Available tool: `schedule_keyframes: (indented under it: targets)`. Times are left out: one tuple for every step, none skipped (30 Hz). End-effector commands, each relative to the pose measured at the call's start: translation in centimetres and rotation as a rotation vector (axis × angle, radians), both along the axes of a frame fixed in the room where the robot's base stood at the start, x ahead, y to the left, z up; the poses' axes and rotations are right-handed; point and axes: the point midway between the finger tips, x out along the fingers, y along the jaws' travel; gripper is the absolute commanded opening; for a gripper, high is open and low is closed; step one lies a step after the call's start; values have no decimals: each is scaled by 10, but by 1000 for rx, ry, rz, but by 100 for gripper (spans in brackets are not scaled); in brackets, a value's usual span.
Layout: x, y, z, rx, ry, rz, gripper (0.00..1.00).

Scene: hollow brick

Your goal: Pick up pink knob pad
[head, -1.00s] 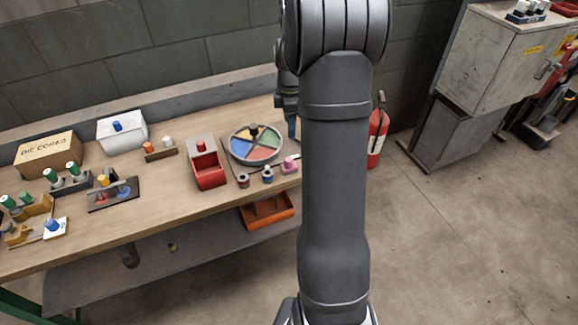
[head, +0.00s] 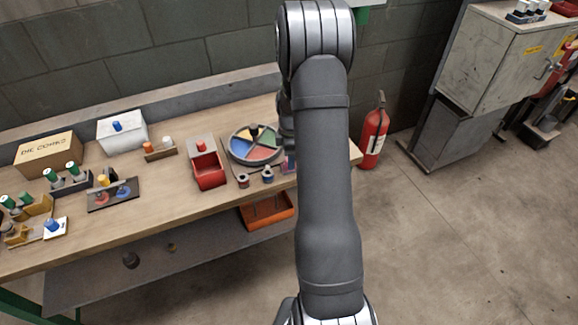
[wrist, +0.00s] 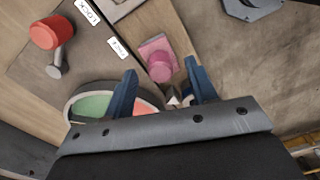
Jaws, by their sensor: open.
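The pink knob pad (wrist: 155,47) is a flat pink square with a round pink knob (wrist: 160,70) on it, on the wooden bench top in the wrist view. My gripper (wrist: 160,69) is open, its two blue fingers apart. In this view the knob appears between the fingertips, with visible space on both sides. I cannot tell how far the fingertips are above it. In the head view my arm covers most of the pad and the gripper.
The round tray with coloured sectors (head: 229,150) stands close to the gripper, also at lower left in the wrist view (wrist: 92,107). A red-knobbed lever (wrist: 52,33) lies upper left there. A red open box (head: 210,180) and two small spools (head: 267,175) are nearby.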

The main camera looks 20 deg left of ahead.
Motion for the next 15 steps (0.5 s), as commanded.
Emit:
schedule_keyframes:
  targets:
    - [0,0,-8,-1,3,0,52]
    - [0,0,-12,-1,3,0,52]
    - [0,0,-16,-1,2,0,52]
    - [0,0,-19,-1,2,0,52]
    - [0,0,-21,-1,2,0,52]
    - [0,0,-22,0,1,0,52]
    - [0,0,-23,0,1,0,52]
    - [0,0,-23,0,0,0,52]
    - [0,0,-23,0,0,0,52]
    - [0,0,-23,0,0,0,52]
    - [0,0,-23,0,0,0,52]
    - [0,0,-23,0,0,0,52]
    - [0,0,-23,0,0,0,52]
    - [0,0,-23,0,0,0,48]
    - [0,0,-23,0,0,0,40]
